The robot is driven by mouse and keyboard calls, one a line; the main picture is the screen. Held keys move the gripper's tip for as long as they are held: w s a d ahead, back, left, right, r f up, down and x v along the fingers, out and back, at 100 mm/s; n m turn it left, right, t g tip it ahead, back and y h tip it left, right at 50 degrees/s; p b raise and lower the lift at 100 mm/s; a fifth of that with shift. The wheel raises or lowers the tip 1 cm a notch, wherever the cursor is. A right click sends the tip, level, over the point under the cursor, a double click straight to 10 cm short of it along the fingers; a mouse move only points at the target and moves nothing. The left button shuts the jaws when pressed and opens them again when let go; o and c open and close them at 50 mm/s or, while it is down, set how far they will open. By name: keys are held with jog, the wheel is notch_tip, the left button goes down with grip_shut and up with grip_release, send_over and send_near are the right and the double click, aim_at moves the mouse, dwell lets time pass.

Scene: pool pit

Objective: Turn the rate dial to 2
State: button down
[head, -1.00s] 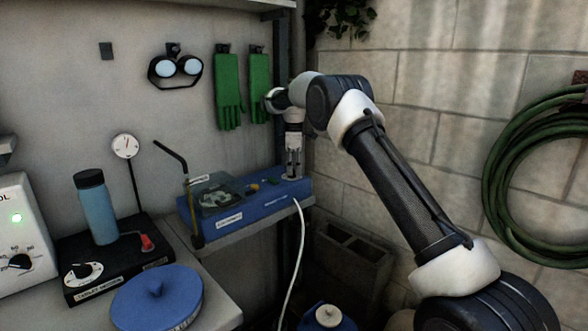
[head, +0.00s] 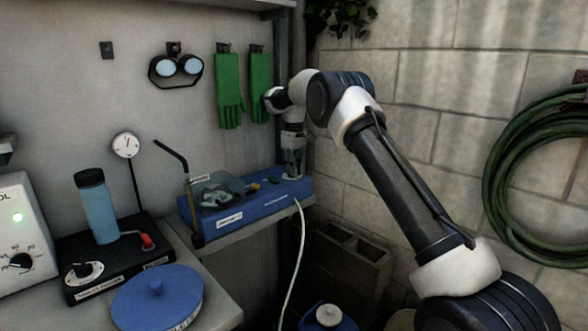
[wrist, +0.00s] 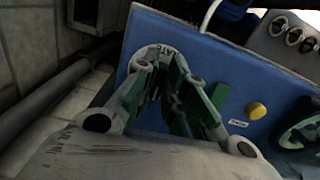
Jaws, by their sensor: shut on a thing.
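The blue pump unit (head: 262,207) sits on a shelf at the back, below the green gloves. My gripper (head: 293,174) points down onto the right end of its top. In the wrist view, my gripper (wrist: 168,75) is shut around the rate dial, with the fingers on either side. The fingers hide the dial knob, so its pointer setting cannot be read. Part of a pale dial plate with dark lettering (wrist: 160,52) shows beyond the fingertips.
A white hose (head: 297,250) hangs from the front. Bare wall is close on the right.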

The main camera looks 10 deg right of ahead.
jog(key=shift+m, duration=0.3)
jog(key=c, duration=1.5)
grip_release()
jog(key=shift+r, duration=0.15)
notch_tip(320, 180, up, 12)
jog(key=shift+f, duration=0.1)
